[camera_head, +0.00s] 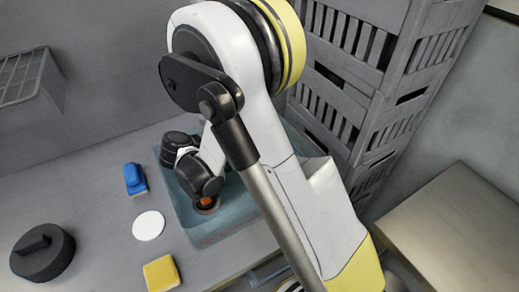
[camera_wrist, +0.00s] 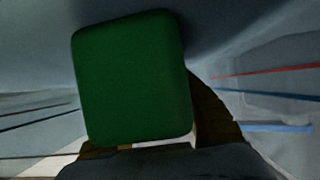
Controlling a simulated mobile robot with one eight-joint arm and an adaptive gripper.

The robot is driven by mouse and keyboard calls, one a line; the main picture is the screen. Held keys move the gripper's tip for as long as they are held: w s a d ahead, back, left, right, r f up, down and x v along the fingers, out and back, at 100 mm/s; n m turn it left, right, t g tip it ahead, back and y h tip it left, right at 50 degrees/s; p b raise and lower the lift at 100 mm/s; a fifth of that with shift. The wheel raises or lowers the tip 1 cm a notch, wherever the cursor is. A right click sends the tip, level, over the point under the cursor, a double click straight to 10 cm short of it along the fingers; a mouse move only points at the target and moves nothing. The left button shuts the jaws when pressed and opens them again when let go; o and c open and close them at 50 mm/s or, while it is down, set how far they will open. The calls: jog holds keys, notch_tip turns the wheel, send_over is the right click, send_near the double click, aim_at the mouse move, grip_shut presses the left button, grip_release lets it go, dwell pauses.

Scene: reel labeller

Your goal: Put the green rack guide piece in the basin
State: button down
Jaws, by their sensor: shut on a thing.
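The green rack guide piece (camera_wrist: 130,78) fills much of the wrist view as a dark green block with rounded corners. My gripper (camera_wrist: 138,146) is shut on it at the bottom of that view. In the head view my gripper (camera_head: 201,188) is over the teal basin (camera_head: 225,224), beside my white arm. I cannot tell whether the piece touches the basin.
A brown round thing with an orange middle (camera_head: 207,204) is in the basin under my gripper. Left of the basin are a blue brush (camera_head: 134,177), a white disc (camera_head: 148,225), a yellow sponge (camera_head: 161,274) and a dark lidded pot (camera_head: 42,254). Grey crates (camera_head: 340,90) stand behind.

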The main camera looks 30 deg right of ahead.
jog(key=c, duration=1)
grip_release()
jog(key=shift+c, duration=0.2)
jog(key=p+v, duration=0.3)
jog(key=v, duration=0.4)
jog(key=shift+a+r, duration=0.1)
jog(key=shift+r, duration=0.1)
jog(key=shift+w+r+n, duration=0.1)
jog(key=shift+r+n, duration=0.2)
jog(key=shift+n, duration=0.1)
jog(key=r+n+y, duration=0.1)
jog(key=s+d+r+n+y, duration=0.1)
jog(key=n, duration=0.1)
jog(key=d+r+n+t+y, duration=0.1)
jog(key=shift+s+r+n, duration=0.1)
jog(key=shift+s+n, duration=0.05)
jog(key=shift+n, duration=0.15)
jog(key=s+a+r+n+t+y, duration=0.2)
jog(key=s+r+n+t+y, duration=0.1)
jog(key=s+n+y, duration=0.2)
jog(key=s+a+r+n+t+y, duration=0.3)
jog(key=s+n+y, duration=0.1)
jog(key=s+n, duration=0.2)
jog(key=shift+r+n+y, duration=0.2)
jog(key=shift+n+y, duration=0.2)
jog(key=shift+n, duration=0.4)
